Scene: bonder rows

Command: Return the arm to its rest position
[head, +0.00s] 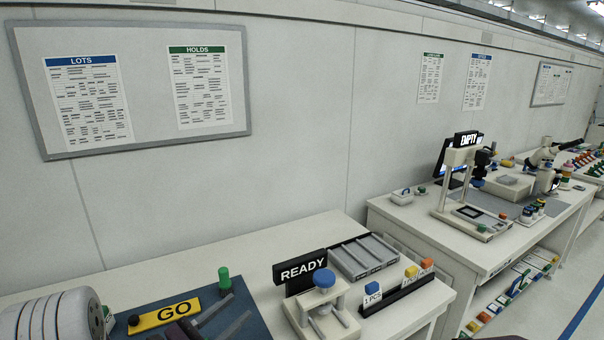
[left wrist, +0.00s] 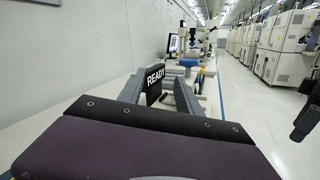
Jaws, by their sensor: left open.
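My left gripper (head: 241,304) shows low in the head view, above the blue mat beside the yellow GO plate. Its two grey fingers are apart, with nothing seen between them. In the left wrist view its fingers (left wrist: 161,90) stand open, and the black READY sign shows beyond and between them. The dark purple gripper body fills the bottom of that view.
The READY sign (head: 300,270) and a small press with a blue knob (head: 324,278) stand right of the gripper. A green-topped peg (head: 224,279) stands close by. White reels (head: 50,318) sit at the left. A grey tray (head: 362,256) lies behind the press.

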